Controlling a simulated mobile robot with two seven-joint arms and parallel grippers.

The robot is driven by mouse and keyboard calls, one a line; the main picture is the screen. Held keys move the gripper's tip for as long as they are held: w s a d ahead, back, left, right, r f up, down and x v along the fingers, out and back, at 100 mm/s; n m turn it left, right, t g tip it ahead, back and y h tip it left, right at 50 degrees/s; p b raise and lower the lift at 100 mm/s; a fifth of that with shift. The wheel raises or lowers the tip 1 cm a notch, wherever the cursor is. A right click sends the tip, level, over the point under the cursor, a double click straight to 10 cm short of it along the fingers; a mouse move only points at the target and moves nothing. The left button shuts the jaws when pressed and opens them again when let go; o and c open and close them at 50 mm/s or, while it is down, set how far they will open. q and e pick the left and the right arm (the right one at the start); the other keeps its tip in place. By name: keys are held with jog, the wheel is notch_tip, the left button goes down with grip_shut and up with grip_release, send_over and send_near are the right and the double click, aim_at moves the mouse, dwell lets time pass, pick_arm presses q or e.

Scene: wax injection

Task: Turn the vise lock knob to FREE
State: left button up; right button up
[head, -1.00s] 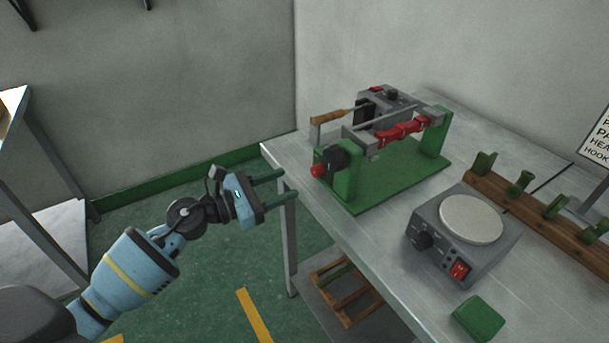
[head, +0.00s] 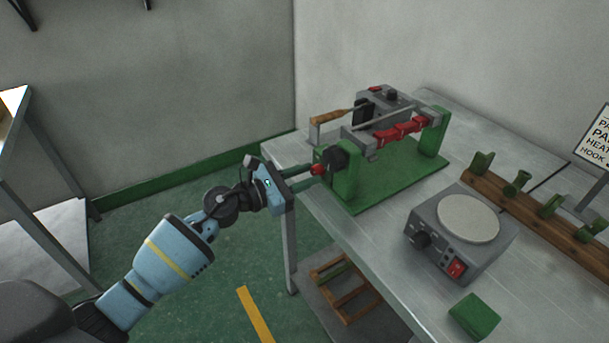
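The vise (head: 392,178) is a green stand with a red clamped bar (head: 400,132) across its top, near the table's left end. On its left end are a dark round knob (head: 334,160) and a small red knob (head: 318,169). I cannot read any LOCK or FREE marking. My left gripper (head: 317,170) comes in from the left, its two green fingers apart with the tips at the red knob, one on the far side and one on the near side. I cannot tell whether they touch it. My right gripper is not in view.
A grey hot plate (head: 440,245) with a round top stands in front of the vise. A green block (head: 475,316) lies at the table's front edge. A wooden rack (head: 540,222) with green holders is at the right. A wooden-handled tool (head: 330,116) sits behind the vise.

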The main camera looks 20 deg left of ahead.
pick_arm(q)
jog(key=c, duration=0.4)
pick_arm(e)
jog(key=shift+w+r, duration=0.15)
